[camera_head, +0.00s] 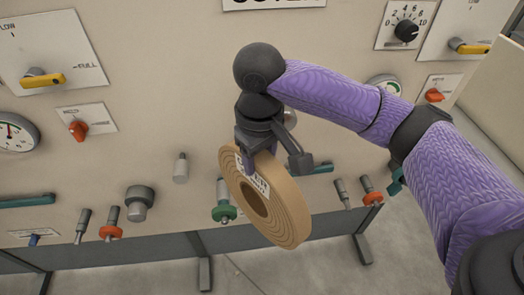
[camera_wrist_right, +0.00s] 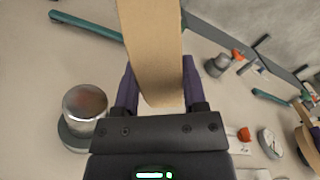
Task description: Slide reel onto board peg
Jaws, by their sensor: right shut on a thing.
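My right gripper (camera_head: 248,158) is shut on the rim of a brown reel (camera_head: 288,212) with a white lettered label and a round centre hole. The reel hangs tilted in front of the board (camera_head: 150,110). In the right wrist view, the reel (camera_wrist_right: 152,50) shows edge-on between the two purple fingers. A plain light grey peg (camera_head: 181,168) stands out from the board left of the reel. A peg with a green collar (camera_head: 223,212) is close to the reel's left edge. I cannot tell whether they touch. My left gripper is not in view.
Pegs with red collars (camera_head: 110,231) (camera_head: 371,196) and a dark stepped knob (camera_head: 139,203) stick out low on the board. Yellow (camera_head: 43,80) and red (camera_head: 78,130) handles stick out higher up. Grey legs (camera_head: 204,268) stand on the floor below.

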